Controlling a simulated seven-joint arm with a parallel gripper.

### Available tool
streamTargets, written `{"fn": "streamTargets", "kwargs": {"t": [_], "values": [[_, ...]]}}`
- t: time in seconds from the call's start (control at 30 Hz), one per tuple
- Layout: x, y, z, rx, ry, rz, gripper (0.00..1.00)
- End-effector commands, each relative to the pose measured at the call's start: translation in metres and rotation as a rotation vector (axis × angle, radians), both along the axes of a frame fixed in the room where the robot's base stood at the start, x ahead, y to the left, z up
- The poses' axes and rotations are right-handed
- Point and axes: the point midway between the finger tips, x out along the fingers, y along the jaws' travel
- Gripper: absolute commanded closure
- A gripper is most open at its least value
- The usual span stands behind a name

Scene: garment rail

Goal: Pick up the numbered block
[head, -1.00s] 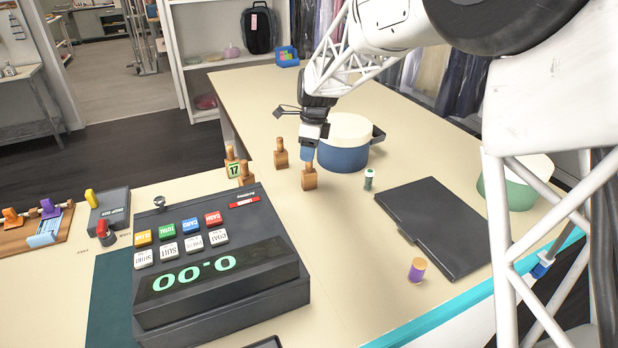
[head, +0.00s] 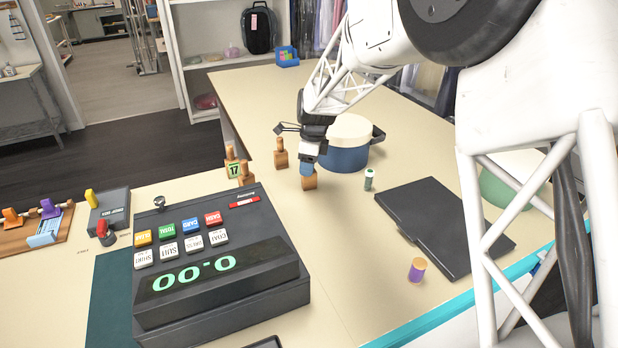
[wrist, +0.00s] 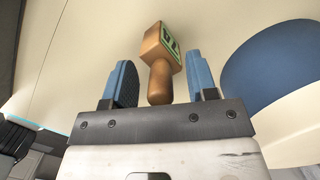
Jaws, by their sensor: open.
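A wooden block (head: 309,182) with a knob-like handle stands upright on the counter, directly under my gripper (head: 308,168). In the wrist view this block (wrist: 157,48) shows a green and black number label on one side, too oblique to read. Its handle lies between my two open blue fingers, with gaps visible on both sides. In the head view my fingers hide its handle. Another wooden block (head: 233,169) with a green label reading 17 stands to the left, behind the register. Two more wooden blocks stand near it, one (head: 281,154) behind and one (head: 246,176) partly hidden by the register.
A blue pot with a cream lid (head: 347,155) stands close right of my gripper. A black cash register (head: 220,270) fills the front left. A small green-and-white spool (head: 368,180), a black flat case (head: 440,225) and a purple spool (head: 416,271) lie to the right.

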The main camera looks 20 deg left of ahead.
Motion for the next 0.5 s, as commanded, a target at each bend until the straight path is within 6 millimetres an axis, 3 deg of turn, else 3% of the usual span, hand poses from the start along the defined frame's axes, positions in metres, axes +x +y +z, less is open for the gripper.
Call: {"fn": "streamTargets", "kwargs": {"t": [0.37,0.5], "values": [[0.0001,0.0001,0.0002,0.0,0.0,0.0,0.49],[0.0001,0.0001,0.0002,0.0,0.0,0.0,0.7]]}}
